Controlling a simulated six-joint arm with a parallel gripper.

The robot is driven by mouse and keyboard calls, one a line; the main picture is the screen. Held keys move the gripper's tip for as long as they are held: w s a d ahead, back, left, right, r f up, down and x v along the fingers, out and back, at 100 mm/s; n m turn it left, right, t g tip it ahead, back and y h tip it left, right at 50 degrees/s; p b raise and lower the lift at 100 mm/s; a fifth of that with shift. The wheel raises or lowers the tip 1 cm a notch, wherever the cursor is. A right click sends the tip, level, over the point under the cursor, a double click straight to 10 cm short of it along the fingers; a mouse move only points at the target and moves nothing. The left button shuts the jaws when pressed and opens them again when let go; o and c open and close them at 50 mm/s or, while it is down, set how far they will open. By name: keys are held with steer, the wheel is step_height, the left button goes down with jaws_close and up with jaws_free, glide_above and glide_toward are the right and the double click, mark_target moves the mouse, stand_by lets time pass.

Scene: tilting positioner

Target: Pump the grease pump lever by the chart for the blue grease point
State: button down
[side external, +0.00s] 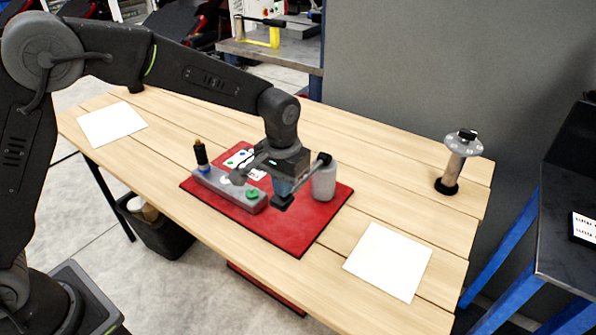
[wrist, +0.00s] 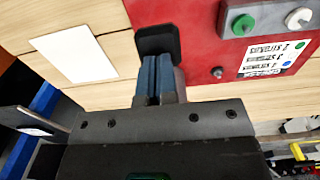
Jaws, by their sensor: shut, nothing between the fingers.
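My gripper (side external: 283,190) is shut and empty, pointing down over the red board (side external: 305,235). Its blue fingers (wrist: 155,78) meet in the wrist view. A black pad (wrist: 158,41) sits right at the fingertips; I cannot tell whether they touch it. The grey pump cylinder (side external: 324,183) stands to the right, with a black end (side external: 324,158) at its top; my gripper hides what lies between. A grey block carries a green point (side external: 252,193), a white point (wrist: 298,18) and a blue point (side external: 205,169) under a dark upright handle (side external: 200,152). The chart (wrist: 277,58) has small text lines and coloured dots.
White sheets lie on the wooden table at left (side external: 112,124) and front right (side external: 388,262). A post with a round grey top (side external: 463,142) stands at the far right. A dark bin (side external: 160,226) is below the table. Bare wood surrounds the board.

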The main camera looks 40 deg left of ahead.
step_height(320, 180, up, 13)
steer(key=shift+f, duration=0.15)
stand_by(0.8)
stand_by(0.5)
steer(key=shift+f, duration=3.25)
steer(key=shift+f, duration=4.1)
step_height(320, 180, up, 15)
steer(key=shift+f, duration=0.15)
